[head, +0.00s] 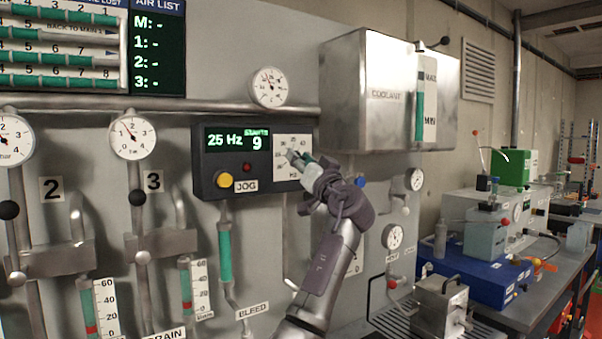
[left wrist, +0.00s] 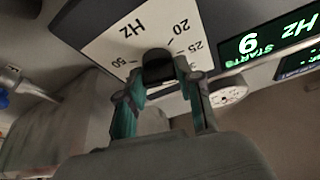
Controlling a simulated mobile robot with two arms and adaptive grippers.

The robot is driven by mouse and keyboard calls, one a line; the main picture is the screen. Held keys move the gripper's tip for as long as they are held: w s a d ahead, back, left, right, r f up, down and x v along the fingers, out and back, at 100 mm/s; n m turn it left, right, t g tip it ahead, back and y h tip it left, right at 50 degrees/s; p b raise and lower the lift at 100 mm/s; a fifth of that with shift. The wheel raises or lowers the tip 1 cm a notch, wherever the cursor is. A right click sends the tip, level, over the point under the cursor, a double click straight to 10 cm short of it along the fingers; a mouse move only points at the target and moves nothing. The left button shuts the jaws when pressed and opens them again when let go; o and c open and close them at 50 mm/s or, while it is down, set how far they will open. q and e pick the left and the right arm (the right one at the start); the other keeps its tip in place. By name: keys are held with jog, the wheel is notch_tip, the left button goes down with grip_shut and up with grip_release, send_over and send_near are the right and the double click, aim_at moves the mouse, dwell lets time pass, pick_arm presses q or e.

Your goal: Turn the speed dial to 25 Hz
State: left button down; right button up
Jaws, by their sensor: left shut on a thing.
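The speed dial's white scale plate (head: 281,145) is on the right end of the dark control box (head: 209,182) on the wall. The green display (head: 236,139) reads 25 Hz and STARTS 9. My left gripper (head: 299,158) is at the dial, its arm rising from below. In the left wrist view, my left gripper (left wrist: 160,85) is shut on the black dial knob (left wrist: 157,60), one finger on each side. The plate (left wrist: 118,42) shows marks 20, 25 and 50 and the letters Hz. The fingers hide part of the scale, and I cannot read the knob's pointer. My right gripper is not in view.
A yellow button (head: 224,181) and a JOG label (head: 246,186) are on the box. A steel coolant tank (head: 365,95) juts out at the upper right. A pressure gauge (head: 269,87) is just above the box, and pipes run below it.

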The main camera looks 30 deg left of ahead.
pick_arm(q)
jog(key=shift+n, duration=0.5)
jog(key=c, duration=0.8)
grip_release()
jog(key=shift+o, duration=0.2)
jog(key=v, duration=1.2)
jog(key=shift+w, duration=0.15)
jog(key=shift+d, duration=0.1)
